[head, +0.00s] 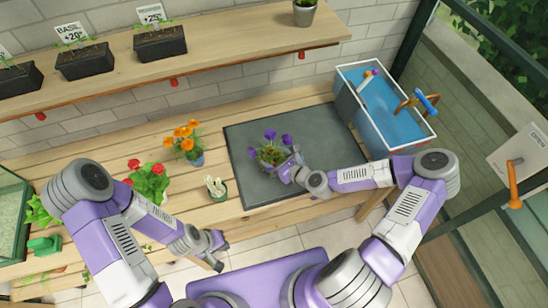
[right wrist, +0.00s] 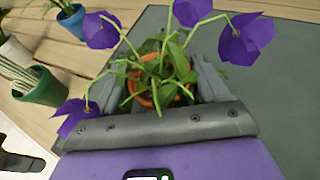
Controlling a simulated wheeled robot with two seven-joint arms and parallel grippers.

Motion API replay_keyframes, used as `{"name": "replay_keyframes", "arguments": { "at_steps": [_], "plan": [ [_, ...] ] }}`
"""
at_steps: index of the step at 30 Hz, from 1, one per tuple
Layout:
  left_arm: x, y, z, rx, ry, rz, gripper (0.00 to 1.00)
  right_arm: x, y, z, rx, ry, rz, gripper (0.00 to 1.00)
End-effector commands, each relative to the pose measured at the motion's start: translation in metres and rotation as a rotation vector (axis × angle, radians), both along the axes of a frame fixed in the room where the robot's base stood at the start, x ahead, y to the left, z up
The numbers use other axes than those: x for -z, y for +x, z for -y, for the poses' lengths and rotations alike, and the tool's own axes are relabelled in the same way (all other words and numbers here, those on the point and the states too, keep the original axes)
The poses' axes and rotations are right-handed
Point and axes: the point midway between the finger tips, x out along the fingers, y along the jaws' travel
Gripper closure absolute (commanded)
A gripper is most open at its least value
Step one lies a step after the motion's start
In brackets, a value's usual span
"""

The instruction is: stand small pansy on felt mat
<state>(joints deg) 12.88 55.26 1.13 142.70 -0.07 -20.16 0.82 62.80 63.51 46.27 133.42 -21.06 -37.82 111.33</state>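The small pansy (head: 272,154), with purple flowers in a terracotta pot, is over the left part of the dark grey felt mat (head: 310,125) in the head view. My right gripper (head: 285,165) is at the pot's near right side. In the right wrist view the pansy's orange pot (right wrist: 160,94) sits between the two fingers, which press close on both sides. Leaves hide part of the pot, and its base is hidden, so I cannot tell whether it touches the mat (right wrist: 275,95). My left gripper (head: 218,250) is open and empty in front of the table's edge.
Orange flowers in a blue pot (head: 196,158) and a pale cactus in a green pot (head: 218,194) stand left of the mat. Red flowers (head: 150,180) stand further left. A blue water basin (head: 385,110) is at the right. Much of the mat is bare.

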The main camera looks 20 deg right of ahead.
Motion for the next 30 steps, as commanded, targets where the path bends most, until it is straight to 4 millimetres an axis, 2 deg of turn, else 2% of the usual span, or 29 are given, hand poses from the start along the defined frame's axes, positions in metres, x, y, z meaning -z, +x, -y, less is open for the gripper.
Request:
{"name": "replay_keyframes", "arguments": {
  "at_steps": [1, 3, 15, 30],
  "plan": [
    [0.0, 0.0, 0.0, 0.0, 0.0, 0.0, 1.0, 0.0, 0.0, 0.0, 0.0, 0.0, 0.0, 0.18],
    [0.0, 0.0, 0.0, 0.0, 0.0, 0.0, 1.0, -0.001, 0.0, 0.0, 0.0, 0.0, 0.0, 0.08],
    [-0.004, 0.0, 0.0, 0.0, 0.0, 0.0, 1.0, -0.006, -0.002, 0.002, 0.001, 0.0, -0.001, 0.08],
    [-0.019, 0.0, 0.0, 0.0, 0.0, 0.0, 1.0, -0.039, -0.072, 0.041, 0.005, 0.001, -0.003, 0.08]
  ]
}}
